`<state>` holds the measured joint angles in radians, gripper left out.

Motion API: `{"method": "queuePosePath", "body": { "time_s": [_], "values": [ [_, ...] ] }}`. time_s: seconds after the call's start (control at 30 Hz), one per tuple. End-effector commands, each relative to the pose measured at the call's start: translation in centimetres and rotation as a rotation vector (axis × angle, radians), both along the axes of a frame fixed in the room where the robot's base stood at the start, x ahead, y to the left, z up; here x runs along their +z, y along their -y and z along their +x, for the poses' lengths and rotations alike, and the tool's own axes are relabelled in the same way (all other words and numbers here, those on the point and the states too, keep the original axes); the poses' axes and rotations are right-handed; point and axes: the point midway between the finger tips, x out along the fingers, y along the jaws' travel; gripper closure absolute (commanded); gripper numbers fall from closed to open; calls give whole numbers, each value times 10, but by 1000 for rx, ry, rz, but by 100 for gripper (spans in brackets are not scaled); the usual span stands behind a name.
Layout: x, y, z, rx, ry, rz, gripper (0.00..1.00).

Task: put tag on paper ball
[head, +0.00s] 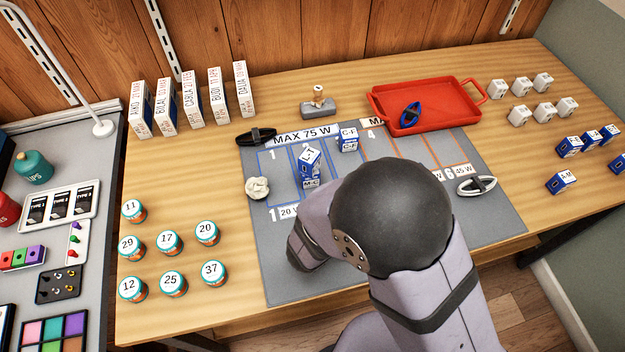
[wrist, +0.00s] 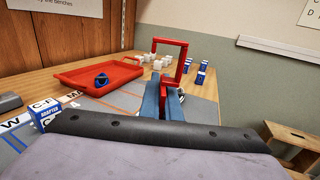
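The white crumpled paper ball (head: 257,187) rests on the left edge of the grey mat in the head view; the wrist view does not show it. In the wrist view my gripper (wrist: 166,94) has blue-grey fingers closed around the lower part of a thin red square frame (wrist: 168,41), which stands up from them. This frame may be the tag, but I see no writing on it. In the head view my arm hides the gripper and the frame. The gripper appears to be to the right of the paper ball, pointing away from it.
A red tray (head: 418,121) holding a blue boat-shaped item stands at the back. Blue-and-white boxes (head: 308,163) stand on the grey mat (head: 285,280). Numbered jars (head: 168,243) stand to the left. Upright name boxes (head: 190,105) line the back. A black clip-like item (head: 257,137) lies behind the ball.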

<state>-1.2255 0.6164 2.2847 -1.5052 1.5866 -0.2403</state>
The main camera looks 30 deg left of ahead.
Motion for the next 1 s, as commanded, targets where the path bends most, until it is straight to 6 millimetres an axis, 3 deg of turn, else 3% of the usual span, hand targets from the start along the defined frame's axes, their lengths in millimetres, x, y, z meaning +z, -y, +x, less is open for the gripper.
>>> {"method": "queuePosePath", "body": {
  "time_s": [0.03,0.27,0.5,0.6,0.8,1.0],
  "values": [
    [-9,-26,-9,60,4,8,100],
    [5,-132,-44,313,3,9,100],
    [48,-228,-73,554,4,8,100],
    [68,-257,-75,628,4,6,100],
    [84,-299,-82,752,1,1,100],
    [78,-312,-87,806,1,-1,100]
  ]
}}
